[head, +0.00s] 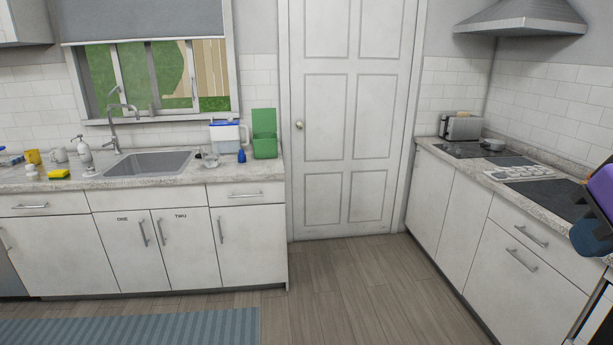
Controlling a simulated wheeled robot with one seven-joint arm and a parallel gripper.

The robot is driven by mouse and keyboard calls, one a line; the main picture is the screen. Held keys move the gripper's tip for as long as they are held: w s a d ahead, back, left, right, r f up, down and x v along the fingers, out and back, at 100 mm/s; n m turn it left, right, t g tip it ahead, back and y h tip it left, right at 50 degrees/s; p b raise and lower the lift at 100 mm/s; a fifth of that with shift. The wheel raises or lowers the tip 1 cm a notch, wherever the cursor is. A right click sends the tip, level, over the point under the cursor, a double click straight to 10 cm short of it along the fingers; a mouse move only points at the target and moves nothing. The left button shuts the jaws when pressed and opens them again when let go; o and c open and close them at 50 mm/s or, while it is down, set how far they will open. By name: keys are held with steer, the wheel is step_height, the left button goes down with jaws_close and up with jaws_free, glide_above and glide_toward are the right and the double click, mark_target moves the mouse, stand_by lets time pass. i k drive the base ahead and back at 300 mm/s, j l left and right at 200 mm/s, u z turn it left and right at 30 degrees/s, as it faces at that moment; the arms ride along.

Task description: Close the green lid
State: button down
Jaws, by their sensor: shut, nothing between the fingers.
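A green box (265,149) stands on the right end of the sink counter, close to the white door. Its green lid (264,122) stands upright at the back, so the box is open. The inside of the box is hardly visible from here.
Farther left are the sink (150,163) and a yellow sponge (59,173). The floor (330,285) before the counter is clear, with a blue rug (140,328) at left.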

mark_target(263, 120)
steer(key=i, duration=1.8)
steer(key=i+u, duration=0.15)
steer(key=i, duration=0.35)
steer(key=i+l+u, duration=0.2)
steer(key=i, duration=0.35)
steer(key=i+l+u, duration=0.15)
steer(key=i, duration=0.35)
steer(key=i+l+u, duration=1.05)
steer(key=i+l, duration=0.05)
steer(key=i, duration=0.05)
